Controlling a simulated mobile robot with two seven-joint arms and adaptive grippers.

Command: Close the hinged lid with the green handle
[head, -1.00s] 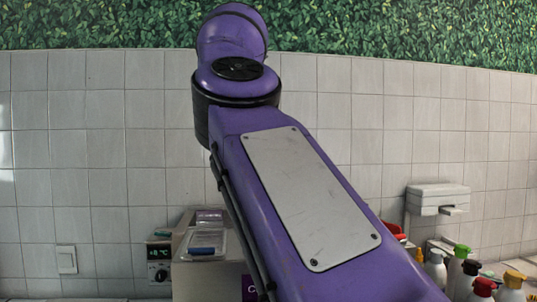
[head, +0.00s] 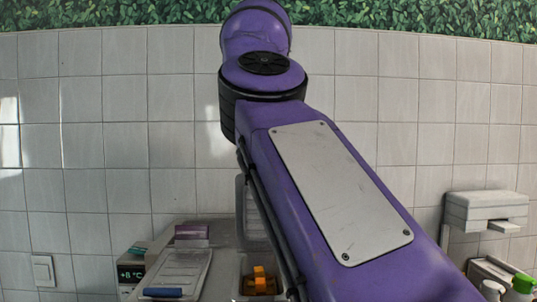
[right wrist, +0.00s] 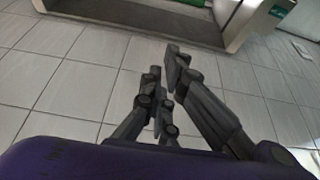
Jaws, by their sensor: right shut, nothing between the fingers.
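No green handle can be made out for certain. In the head view a raised clear lid (head: 254,215) stands upright behind an open compartment with orange cubes (head: 260,283). My right arm hides part of it, and its handle is not seen. A flat clear lid with a blue handle (head: 163,293) lies to the left. In the right wrist view my right gripper (right wrist: 165,65) is shut and empty above the tiled floor, apart from any lid. A small green patch (right wrist: 285,3) shows at the top edge there; I cannot tell what it is. My left gripper is out of view.
A temperature display (head: 131,274) sits left of the lids, and a purple item (head: 192,232) lies behind. Bottles (head: 505,288) stand at lower right below a wall dispenser (head: 487,211). In the right wrist view a unit with a dark recess (right wrist: 150,20) crosses the top.

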